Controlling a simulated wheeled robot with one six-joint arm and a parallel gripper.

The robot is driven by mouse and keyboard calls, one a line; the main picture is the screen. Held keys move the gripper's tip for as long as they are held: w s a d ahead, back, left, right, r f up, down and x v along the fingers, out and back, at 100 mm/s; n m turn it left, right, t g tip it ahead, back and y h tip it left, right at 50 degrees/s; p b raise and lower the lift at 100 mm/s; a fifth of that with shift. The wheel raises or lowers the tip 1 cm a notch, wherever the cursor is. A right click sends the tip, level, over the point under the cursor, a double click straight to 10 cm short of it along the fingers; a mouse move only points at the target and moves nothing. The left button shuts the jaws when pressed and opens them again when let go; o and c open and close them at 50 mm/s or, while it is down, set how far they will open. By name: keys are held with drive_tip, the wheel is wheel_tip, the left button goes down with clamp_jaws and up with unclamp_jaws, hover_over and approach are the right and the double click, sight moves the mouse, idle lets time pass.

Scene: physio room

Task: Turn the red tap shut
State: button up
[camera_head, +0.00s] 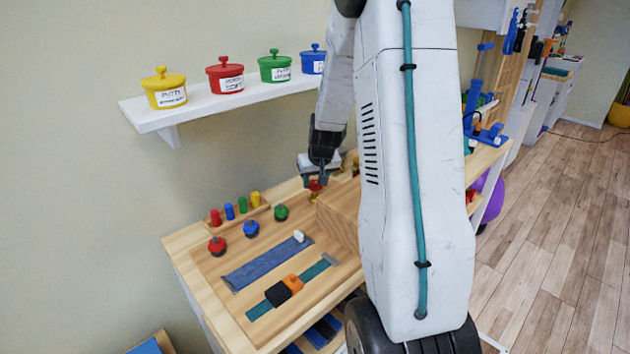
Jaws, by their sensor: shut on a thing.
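The red tap (315,186) shows as a small red piece beside a wooden block near the back of the wooden bench. My gripper (321,178) reaches down onto it from above, with its jaws shut on it. The fingers hide part of the tap, so I cannot tell how far its handle is turned. My arm covers the bench to the right of it.
The wooden block (343,212) stands close to the gripper. Red (217,245), blue (251,229) and green (281,212) knobs and coloured pegs (228,212) are to the left. Straps (268,262) lie in front. A shelf (205,105) with putty tubs hangs above left.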

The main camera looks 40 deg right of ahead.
drive_tip(key=shift+a+m+g+h, duration=0.15)
drive_tip(key=shift+m+g+h, duration=0.35)
drive_tip(key=shift+m, duration=1.5)
drive_tip(key=o, duration=1)
drive_tip(key=v, duration=0.7)
drive_tip(key=shift+a+r, duration=0.25)
drive_tip(key=shift+r, duration=0.05)
